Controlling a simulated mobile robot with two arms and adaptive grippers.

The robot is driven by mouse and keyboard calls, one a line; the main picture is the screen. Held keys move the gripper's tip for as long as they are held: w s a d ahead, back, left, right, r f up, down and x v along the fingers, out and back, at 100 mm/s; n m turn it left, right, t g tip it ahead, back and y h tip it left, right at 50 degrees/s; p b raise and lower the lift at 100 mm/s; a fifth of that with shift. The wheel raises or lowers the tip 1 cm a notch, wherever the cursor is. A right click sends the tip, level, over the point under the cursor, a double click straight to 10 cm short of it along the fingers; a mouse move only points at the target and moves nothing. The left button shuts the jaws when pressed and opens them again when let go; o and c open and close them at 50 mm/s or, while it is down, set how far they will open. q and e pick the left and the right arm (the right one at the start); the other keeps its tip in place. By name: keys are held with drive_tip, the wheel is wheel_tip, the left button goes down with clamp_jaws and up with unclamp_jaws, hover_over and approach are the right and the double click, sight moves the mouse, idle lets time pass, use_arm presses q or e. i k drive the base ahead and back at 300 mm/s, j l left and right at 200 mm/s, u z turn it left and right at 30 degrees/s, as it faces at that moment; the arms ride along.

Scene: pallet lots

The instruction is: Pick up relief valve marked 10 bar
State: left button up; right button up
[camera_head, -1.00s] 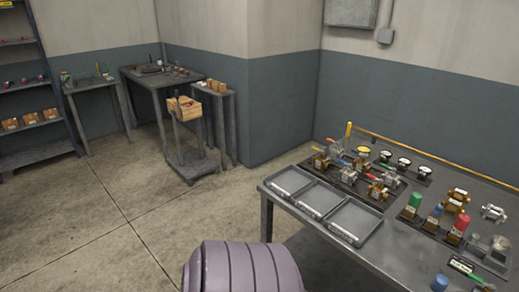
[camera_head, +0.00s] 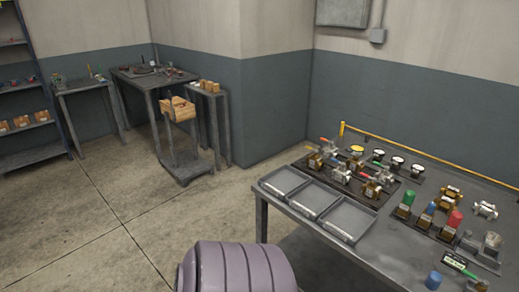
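Several small valves stand on the grey workbench at the right; their markings are too small to read, so I cannot tell which is marked 10 bar. On a dark mat stand a brass valve with a green cap (camera_head: 408,199), one with a blue cap (camera_head: 428,212) and one with a red cap (camera_head: 454,219). They are upright and close together. Neither of my grippers is in view.
Three shallow grey trays (camera_head: 346,238) line the bench's left edge and look empty. Behind them is a dark board with lever valves (camera_head: 341,172), then round gauges (camera_head: 397,162).

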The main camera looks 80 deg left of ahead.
sight(427, 215)
drive_tip(key=u, duration=1.25)
